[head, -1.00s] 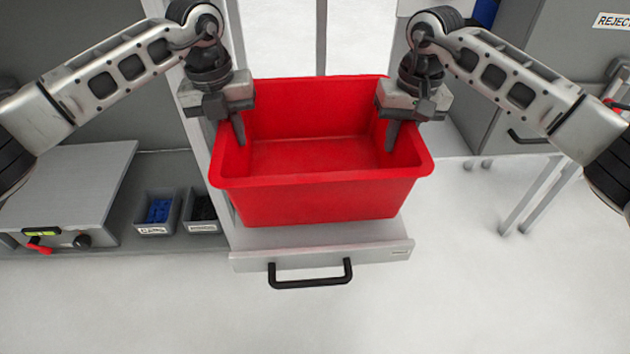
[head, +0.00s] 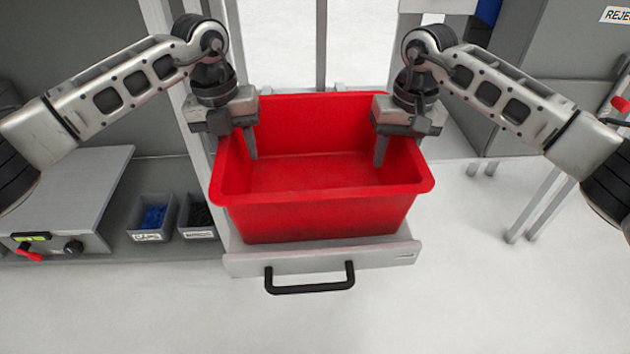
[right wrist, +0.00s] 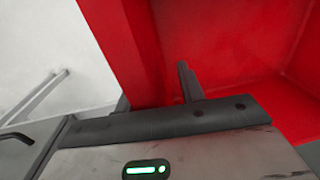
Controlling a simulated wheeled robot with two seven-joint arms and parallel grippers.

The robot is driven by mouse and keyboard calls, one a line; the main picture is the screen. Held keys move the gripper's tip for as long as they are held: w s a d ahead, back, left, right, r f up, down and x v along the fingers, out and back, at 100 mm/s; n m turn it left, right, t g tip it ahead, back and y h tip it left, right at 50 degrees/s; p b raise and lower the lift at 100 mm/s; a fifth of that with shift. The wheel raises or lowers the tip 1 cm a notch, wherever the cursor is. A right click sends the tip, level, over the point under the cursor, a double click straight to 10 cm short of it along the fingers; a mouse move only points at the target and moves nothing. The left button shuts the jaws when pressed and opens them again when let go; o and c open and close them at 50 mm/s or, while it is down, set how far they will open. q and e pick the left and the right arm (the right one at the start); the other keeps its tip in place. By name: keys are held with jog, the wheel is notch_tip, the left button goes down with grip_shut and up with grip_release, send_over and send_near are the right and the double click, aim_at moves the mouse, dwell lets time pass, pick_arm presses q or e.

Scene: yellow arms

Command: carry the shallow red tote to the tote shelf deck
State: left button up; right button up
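The shallow red tote (head: 325,217) is upright and empty in the middle of the head view. It is over a pale grey drawer-like deck (head: 320,262); I cannot tell whether its bottom touches. My left gripper (head: 250,145) is on the tote's left wall, one finger visible inside. My right gripper (head: 381,150) is on the right wall. In the right wrist view, my right gripper (right wrist: 155,90) has one finger inside the tote (right wrist: 215,40) and one outside, with the wall between. My left gripper's outer finger is hidden.
A black handle (head: 310,279) sticks out from the deck's front. Two small grey bins (head: 150,236) stand to the left beside a grey box (head: 65,200). A grey cabinet (head: 550,75) and table leg (head: 530,205) are on the right. The floor in front is clear.

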pick_arm(q)
jog(key=r, duration=0.7)
jog(key=a+r, duration=0.1)
jog(key=r, duration=0.3)
jog(key=shift+r, duration=0.35)
pick_arm(e)
jog(key=shift+d, duration=0.15)
jog(key=r, duration=0.8)
jog(key=d+r, duration=0.1)
jog(key=r, duration=0.3)
jog(key=shift+w, duration=0.1)
